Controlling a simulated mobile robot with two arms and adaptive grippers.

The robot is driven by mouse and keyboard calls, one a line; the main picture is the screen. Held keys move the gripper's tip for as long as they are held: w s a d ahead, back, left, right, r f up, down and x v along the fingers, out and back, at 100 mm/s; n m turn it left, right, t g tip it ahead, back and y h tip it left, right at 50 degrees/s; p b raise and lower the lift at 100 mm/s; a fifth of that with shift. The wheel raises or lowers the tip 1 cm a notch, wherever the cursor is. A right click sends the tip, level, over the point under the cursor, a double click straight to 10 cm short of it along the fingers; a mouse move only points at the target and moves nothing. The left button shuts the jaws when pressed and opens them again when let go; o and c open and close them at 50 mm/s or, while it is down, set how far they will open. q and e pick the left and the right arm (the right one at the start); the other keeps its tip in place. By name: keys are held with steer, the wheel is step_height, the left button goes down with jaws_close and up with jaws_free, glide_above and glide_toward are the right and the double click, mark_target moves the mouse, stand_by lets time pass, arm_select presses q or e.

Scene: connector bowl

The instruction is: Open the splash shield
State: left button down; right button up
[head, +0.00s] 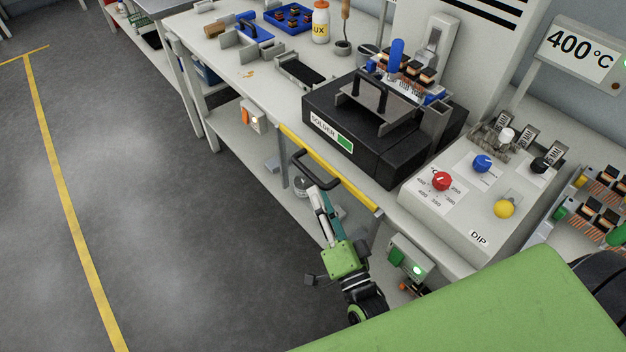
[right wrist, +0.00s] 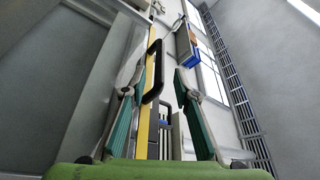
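The splash shield shows a yellow bar (head: 345,183) along the front edge of the bench, before the black solder unit (head: 365,125). A black bow handle (head: 318,168) sticks out from this bar. My right gripper (head: 316,193) is at the handle's outer side, below the bar. In the right wrist view its two teal-padded fingers (right wrist: 162,78) stand apart. The handle (right wrist: 152,72) shows just beyond them, nearer the left fingertip; I cannot tell whether they touch. The yellow bar also shows there (right wrist: 152,110). My left gripper is out of view.
A control box with red (head: 442,181), blue and yellow knobs stands right of the solder unit. Shelving lies below. The grey floor (head: 170,200) at left is clear.

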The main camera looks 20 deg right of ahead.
steer(key=v, duration=0.5)
steer(key=shift+w, duration=0.1)
stand_by(0.3)
steer(key=s+f+n+g+y, duration=0.1)
steer(key=s+f+n+g, duration=0.2)
steer(key=f, duration=0.8)
steer(key=s+a+f+n+g, duration=0.1)
steer(key=s+f+n+g, duration=0.2)
steer(key=f, duration=0.7)
steer(key=s+f+n+g+y, duration=0.1)
steer(key=s+f+n+g, duration=0.2)
steer(key=f, duration=0.8)
steer(key=s+d+f+n+g+h, duration=0.1)
steer(key=s+d+f+n+g, duration=0.1)
steer(key=s+f+g, duration=0.3)
steer(key=s+d+f+n+g+h, duration=0.1)
steer(key=s+d+f+n+g, duration=0.2)
steer(key=s+f, duration=0.9)
steer(key=s+d+g, duration=0.2)
steer(key=s, duration=0.5)
steer(key=shift+s+f, duration=0.2)
steer(key=shift+s, duration=0.15)
